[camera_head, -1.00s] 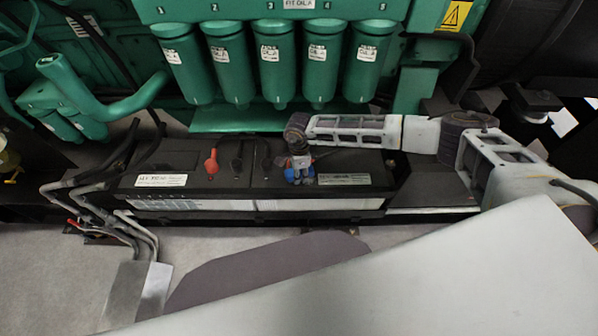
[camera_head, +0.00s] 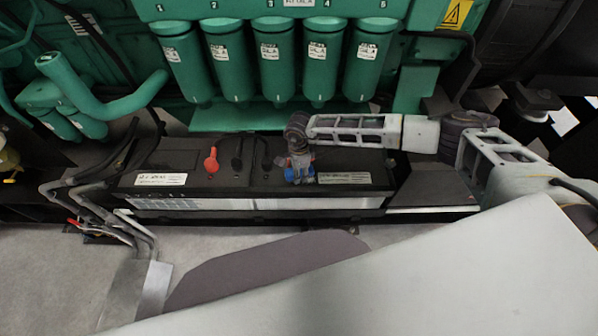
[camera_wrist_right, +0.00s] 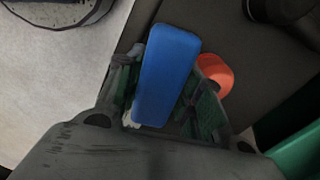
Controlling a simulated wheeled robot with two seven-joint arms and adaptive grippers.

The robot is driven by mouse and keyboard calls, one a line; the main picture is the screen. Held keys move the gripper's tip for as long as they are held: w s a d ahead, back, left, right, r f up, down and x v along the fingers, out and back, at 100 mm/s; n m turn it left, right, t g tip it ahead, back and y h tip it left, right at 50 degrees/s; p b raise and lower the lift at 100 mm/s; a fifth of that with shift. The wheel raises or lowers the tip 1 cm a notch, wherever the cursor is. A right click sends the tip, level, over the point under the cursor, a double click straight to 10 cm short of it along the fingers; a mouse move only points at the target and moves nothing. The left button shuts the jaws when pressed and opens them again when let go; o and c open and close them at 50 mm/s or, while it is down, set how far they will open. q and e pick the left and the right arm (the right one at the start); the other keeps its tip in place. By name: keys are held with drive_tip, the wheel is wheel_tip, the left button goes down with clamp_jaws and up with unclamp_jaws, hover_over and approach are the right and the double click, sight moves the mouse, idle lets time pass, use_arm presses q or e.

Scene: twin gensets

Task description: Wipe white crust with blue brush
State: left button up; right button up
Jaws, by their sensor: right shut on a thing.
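My right gripper (camera_head: 299,165) points down over the right part of the black battery (camera_head: 130,181). It is shut on the blue brush (camera_head: 301,175), which shows low between the fingers at the battery's front top edge. In the right wrist view the blue brush (camera_wrist_right: 168,70) lies between the two fingers of the gripper (camera_wrist_right: 170,78) and covers what is under it. A small whitish patch (camera_wrist_right: 130,120) shows beside the brush's lower left end; I cannot tell whether it is the crust. No white crust shows clearly in the head view. My left gripper is not in view.
A red terminal cap (camera_head: 211,160) stands on the battery's left part; a red-orange ring (camera_wrist_right: 217,72) is close to the right finger in the wrist view. Green filters (camera_head: 275,60) hang behind the battery. Hoses (camera_head: 85,195) run at its left end.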

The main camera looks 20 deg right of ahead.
sight(309, 174)
drive_tip(key=shift+f+b, duration=0.65)
drive_tip(key=shift+f, duration=0.15)
idle(0.5)
drive_tip(key=shift+d, duration=0.2)
drive_tip(key=shift+s+d+r+p, duration=0.1)
drive_tip(key=shift+s+d+p, duration=0.15)
drive_tip(key=shift+d, duration=0.5)
drive_tip(key=shift+s+d+r+p, duration=0.1)
drive_tip(key=shift+s+d+p, duration=0.1)
drive_tip(key=shift+d, duration=0.55)
drive_tip(key=shift+f, duration=0.1)
drive_tip(key=shift+s+d+f, duration=0.1)
drive_tip(key=shift+s+d, duration=0.2)
drive_tip(key=shift+d, duration=0.55)
drive_tip(key=shift+s+d+f, duration=0.1)
drive_tip(key=shift+s+d, duration=0.15)
drive_tip(key=shift+d, duration=0.6)
drive_tip(key=shift+r, duration=0.15)
drive_tip(key=shift+a, duration=0.1)
